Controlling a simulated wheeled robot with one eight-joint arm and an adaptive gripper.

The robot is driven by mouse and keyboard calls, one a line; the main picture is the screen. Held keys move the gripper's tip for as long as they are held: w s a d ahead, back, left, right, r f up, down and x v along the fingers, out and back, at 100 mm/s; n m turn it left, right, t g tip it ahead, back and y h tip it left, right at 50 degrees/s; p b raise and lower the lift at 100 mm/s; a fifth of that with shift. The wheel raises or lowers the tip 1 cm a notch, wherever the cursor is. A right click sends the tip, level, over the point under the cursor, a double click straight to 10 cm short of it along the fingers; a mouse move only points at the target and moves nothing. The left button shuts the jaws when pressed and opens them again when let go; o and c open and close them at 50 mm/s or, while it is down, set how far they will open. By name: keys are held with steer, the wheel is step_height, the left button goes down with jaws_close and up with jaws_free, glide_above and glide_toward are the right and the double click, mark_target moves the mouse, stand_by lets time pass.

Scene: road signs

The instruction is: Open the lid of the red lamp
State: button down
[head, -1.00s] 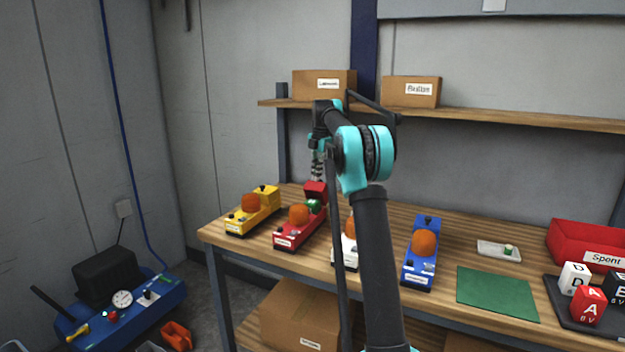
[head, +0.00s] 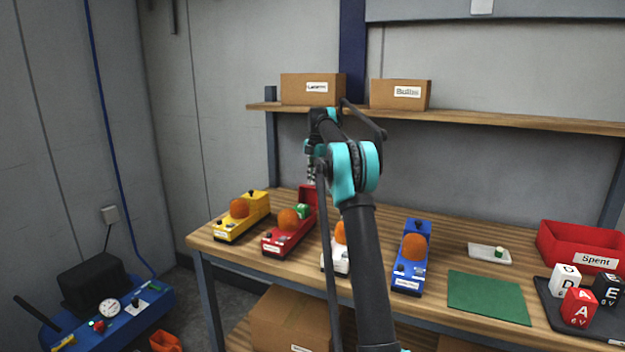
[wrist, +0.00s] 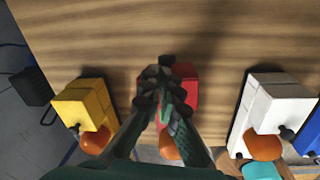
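The red lamp (head: 283,240) stands on the wooden workbench with an orange dome on its front part. Its red lid (head: 308,194) stands raised at the back, and a green and white block (head: 302,211) shows in the opened compartment. My gripper (head: 311,181) points down just above the raised lid. Whether it touches the lid is unclear. In the wrist view my gripper's fingers (wrist: 158,85) come together at their tips in front of the red lamp (wrist: 184,88) and hide part of it. I see nothing held between them.
A yellow lamp (head: 256,205) stands left of the red one. A white lamp (head: 335,262), partly behind my arm, and a blue lamp (head: 409,270) stand right. Farther right are a small tray (head: 477,253), green mat (head: 487,298) and red bin (head: 575,245). A shelf (head: 480,117) runs behind.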

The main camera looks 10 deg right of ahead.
steer(key=shift+a, duration=0.25)
step_height(320, 180, up, 7)
steer(key=d, duration=0.1)
steer(key=shift+s+r, duration=0.2)
steer(key=shift+s, duration=0.05)
stand_by(0.3)
steer(key=shift+d, duration=0.1)
